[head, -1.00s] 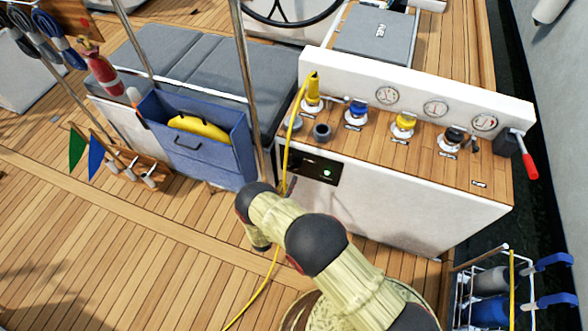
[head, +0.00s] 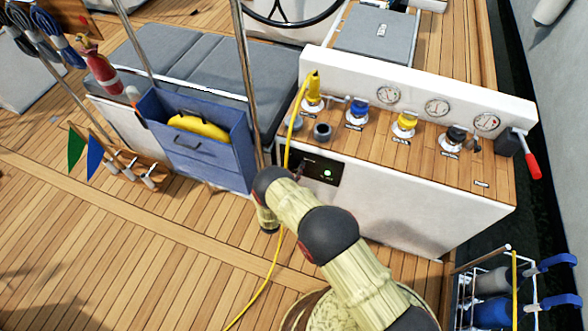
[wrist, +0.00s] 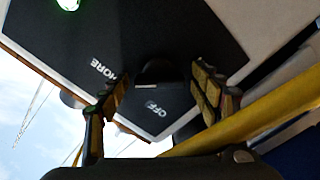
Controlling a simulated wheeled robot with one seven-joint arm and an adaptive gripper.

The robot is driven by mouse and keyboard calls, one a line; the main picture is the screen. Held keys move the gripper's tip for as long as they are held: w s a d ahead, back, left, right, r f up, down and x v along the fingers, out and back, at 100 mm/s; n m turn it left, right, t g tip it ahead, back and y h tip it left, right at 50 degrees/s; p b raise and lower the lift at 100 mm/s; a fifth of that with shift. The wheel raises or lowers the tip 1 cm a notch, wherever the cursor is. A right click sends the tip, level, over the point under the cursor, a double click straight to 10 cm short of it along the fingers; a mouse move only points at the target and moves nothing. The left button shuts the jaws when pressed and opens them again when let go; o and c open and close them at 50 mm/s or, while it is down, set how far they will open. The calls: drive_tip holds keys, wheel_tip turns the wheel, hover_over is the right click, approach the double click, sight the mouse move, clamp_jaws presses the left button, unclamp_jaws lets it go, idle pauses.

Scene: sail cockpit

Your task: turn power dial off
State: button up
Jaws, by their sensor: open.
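The black power panel (head: 312,164) is on the white front of the console, with a lit green lamp (head: 327,173). In the wrist view the panel (wrist: 60,40) fills the upper middle, with the words "SHORE" and "OFF" and the green lamp (wrist: 68,4) at the top. A dark rounded shape, seemingly the power dial (wrist: 157,71), stands out just above "OFF". My gripper (wrist: 157,100) is open, its fingers on either side of "OFF" and the dial's near side. Contact cannot be told. The gripper's fingers cannot be made out in the head view.
A yellow cable (head: 274,255) runs from a yellow plug (head: 313,88) down past the panel's left edge; it crosses the wrist view (wrist: 260,118) close to the right finger. A steel post (head: 247,90) and a blue bin (head: 200,158) stand left of the console.

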drive_tip(key=c, duration=0.3)
drive_tip(key=c, duration=0.8)
drive_tip(key=shift+c, duration=0.3)
